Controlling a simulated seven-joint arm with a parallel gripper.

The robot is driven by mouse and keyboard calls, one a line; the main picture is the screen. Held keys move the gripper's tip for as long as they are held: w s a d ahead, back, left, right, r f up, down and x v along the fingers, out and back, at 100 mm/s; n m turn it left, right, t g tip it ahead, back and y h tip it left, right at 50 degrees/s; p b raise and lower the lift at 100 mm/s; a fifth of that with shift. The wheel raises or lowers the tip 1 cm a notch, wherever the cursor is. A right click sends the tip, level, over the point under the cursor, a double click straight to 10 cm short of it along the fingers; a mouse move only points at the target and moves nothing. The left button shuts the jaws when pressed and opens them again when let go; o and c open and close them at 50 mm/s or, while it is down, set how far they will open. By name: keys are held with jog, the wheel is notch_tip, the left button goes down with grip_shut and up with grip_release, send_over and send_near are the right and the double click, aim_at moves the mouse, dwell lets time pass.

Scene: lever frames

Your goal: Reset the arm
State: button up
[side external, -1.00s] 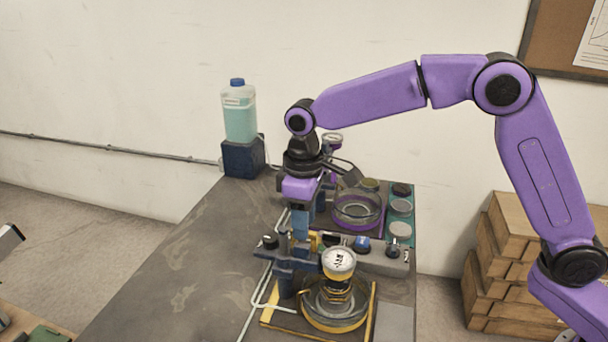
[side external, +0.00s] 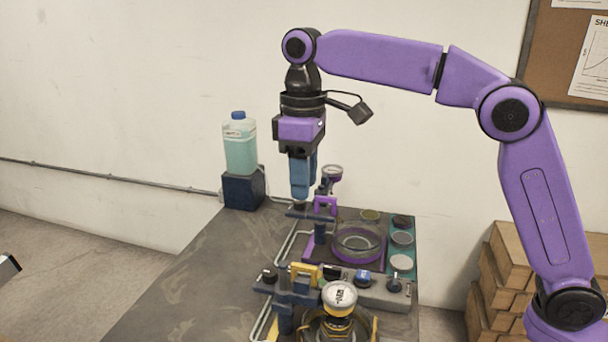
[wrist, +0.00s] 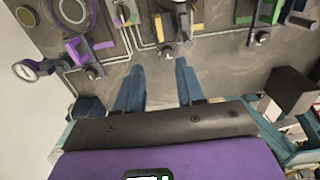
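My gripper (side external: 301,192) hangs upright above the bench, over the lever frames and clear of them. In the wrist view its two blue fingers (wrist: 158,72) are spread apart with nothing between them. The lever frame with a purple handle (side external: 325,207) stands beside a glass dish in a purple-edged base. The nearer lever frame with a yellow handle (side external: 305,271) stands beside a gauge (side external: 340,296).
A bottle of pale blue liquid (side external: 239,146) stands on a dark block (side external: 244,188) at the bench's back left. A grey control box (side external: 370,286) with knobs and a teal tray (side external: 402,220) with jars lie right. The bench's left side (side external: 185,290) is bare. Wooden boxes (side external: 495,275) stand beyond.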

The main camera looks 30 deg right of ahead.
dwell(0.5)
jog(key=s+d+f+n, duration=0.1)
jog(key=s+d+f, duration=0.4)
jog(key=s, duration=0.5)
jog(key=s+d+f+n, duration=0.1)
jog(key=s+d+f, duration=0.4)
jog(key=s+d, duration=0.4)
jog(key=s+d+f+n, duration=0.1)
jog(key=s+d+f, duration=0.4)
jog(key=s, duration=0.6)
jog(key=shift+s+d+f+n, duration=0.15)
jog(key=shift+d+f+n, duration=0.2)
jog(key=shift+d, duration=0.8)
